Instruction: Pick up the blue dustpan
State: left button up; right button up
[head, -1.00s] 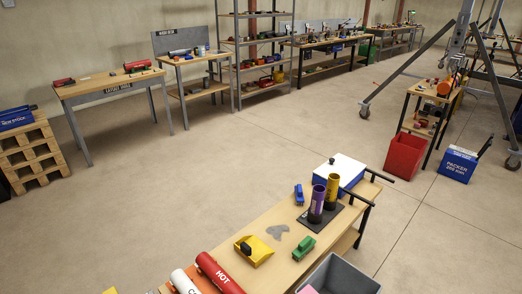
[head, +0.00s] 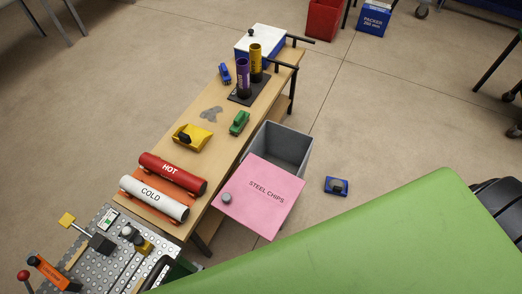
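A small blue item with a dark raised part, apparently the blue dustpan (head: 336,190), lies on the floor to the right of the grey bin. It is small in the head view, so its details are hard to tell. A yellow dustpan-like scoop (head: 197,138) with a black part lies on the wooden bench. Neither of my grippers shows in the head view.
The wooden bench (head: 212,158) carries red HOT and white COLD pipes, a green item, a blue item and upright purple and yellow cylinders. A grey bin (head: 290,143) with a pink STEEL CHIPS sign (head: 262,192) stands beside it. A large green surface (head: 400,245) fills the lower right.

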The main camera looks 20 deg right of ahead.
aim_at(338, 187)
jog(key=l+z, duration=0.1)
jog(key=z, duration=1.6)
jog(key=l+u, duration=0.2)
jog(key=u, duration=0.15)
jog(key=k+l+u, duration=0.15)
jog(key=u, duration=0.25)
jog(key=k+l+u, duration=0.1)
jog(key=u, duration=0.25)
jog(key=l+z, duration=0.1)
jog(key=z, duration=0.75)
